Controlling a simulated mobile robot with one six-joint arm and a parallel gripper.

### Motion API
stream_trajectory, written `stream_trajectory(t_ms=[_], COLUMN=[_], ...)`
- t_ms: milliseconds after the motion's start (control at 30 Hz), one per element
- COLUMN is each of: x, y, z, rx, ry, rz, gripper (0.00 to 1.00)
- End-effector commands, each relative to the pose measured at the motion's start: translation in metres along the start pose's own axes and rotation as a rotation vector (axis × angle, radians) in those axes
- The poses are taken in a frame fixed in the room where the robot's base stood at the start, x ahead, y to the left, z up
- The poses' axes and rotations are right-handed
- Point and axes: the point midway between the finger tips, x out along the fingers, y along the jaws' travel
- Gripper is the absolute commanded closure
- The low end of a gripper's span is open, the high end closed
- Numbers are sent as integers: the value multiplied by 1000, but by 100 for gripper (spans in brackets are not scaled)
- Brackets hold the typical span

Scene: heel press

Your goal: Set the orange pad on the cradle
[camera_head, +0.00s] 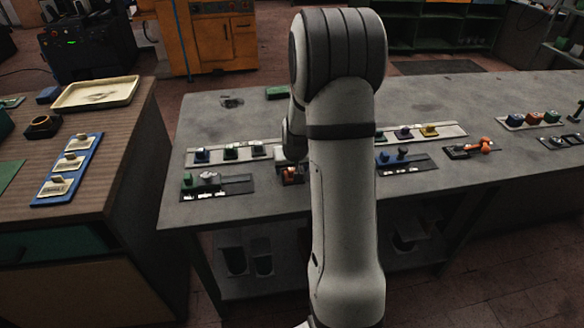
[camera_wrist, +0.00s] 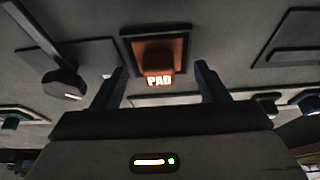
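The orange pad (camera_wrist: 158,58), marked "PAD" in white, sits on a dark square base (camera_wrist: 127,44) in the wrist view. My gripper (camera_wrist: 160,70) is open, with one finger on each side of the pad and empty gaps between. I cannot tell whether the fingers are level with the pad or above it. In the head view my arm hides most of the gripper; a small red-orange thing (camera_head: 292,174) beside the arm appears to be the pad. I cannot tell which fixture is the cradle.
Dark plates flank the pad on the grey bench (camera_head: 250,205): one with a green block (camera_head: 187,181), one with a blue block (camera_head: 384,157) and dark knob. Rails with small blocks (camera_head: 231,152) lie behind. An orange-handled piece (camera_head: 487,144) lies farther right. The bench front is clear.

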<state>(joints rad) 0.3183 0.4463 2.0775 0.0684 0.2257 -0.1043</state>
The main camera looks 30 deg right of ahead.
Motion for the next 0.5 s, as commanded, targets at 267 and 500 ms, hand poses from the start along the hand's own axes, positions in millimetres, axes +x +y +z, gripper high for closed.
stream_trajectory(t_ms=[267, 500], x=[-1, -28], y=[0, 0], z=[0, -1], rx=[1, 1], ry=[0, 4], rz=[0, 0], gripper=[30, 30])
